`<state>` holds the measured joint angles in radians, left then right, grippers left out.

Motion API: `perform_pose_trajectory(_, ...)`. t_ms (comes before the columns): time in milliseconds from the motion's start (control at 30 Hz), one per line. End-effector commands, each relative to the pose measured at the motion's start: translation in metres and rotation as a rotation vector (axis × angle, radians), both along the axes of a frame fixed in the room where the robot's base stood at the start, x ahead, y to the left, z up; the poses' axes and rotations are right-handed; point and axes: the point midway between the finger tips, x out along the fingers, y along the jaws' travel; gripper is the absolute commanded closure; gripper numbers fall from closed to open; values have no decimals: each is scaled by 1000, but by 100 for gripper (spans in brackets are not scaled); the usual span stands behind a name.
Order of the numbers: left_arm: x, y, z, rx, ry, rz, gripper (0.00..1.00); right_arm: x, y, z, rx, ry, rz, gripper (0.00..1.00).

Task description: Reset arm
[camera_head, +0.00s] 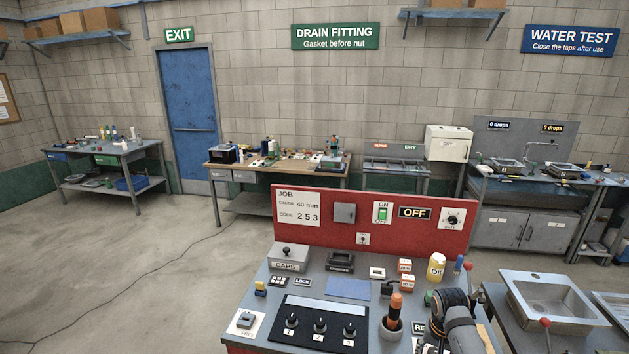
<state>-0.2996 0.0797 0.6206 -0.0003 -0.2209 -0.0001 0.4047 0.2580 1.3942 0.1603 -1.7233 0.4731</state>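Part of an arm, dark and grey, comes in at the bottom right over the right side of the near workbench (256,314). It looks like my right arm. No fingertips show clearly at its end, so I cannot tell whether the gripper is open or shut, or whether it holds anything. My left arm and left gripper are out of view. The arm covers part of the bench near a dark cup (391,328) with an orange-handled tool (395,305) in it, and partly hides a label.
A red panel (325,236) with an OFF sign stands at the bench's back. A metal sink (552,300) is at right. The floor (130,260) at left is clear except for a cable.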

Motion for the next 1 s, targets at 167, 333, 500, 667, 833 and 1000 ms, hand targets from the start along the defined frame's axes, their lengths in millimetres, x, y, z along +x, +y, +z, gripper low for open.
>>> perform_pose_trajectory(167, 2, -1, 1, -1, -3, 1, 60, -87, 44, -27, -49, -60, 269, 44)
perform_pose_trajectory(333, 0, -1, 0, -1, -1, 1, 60, -142, 66, -20, -70, -105, 413, 44)
perform_pose_trajectory(500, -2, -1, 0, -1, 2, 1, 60, -182, 80, -5, -86, -141, 507, 44)
perform_pose_trajectory(667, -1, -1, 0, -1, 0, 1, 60, -212, 88, 13, -99, -168, 571, 44)
perform_pose_trajectory(833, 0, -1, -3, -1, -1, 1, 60, -233, 93, 21, -111, -185, 619, 44)
perform_pose_trajectory(1000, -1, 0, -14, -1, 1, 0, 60, -223, 89, -30, -106, -168, 611, 44)
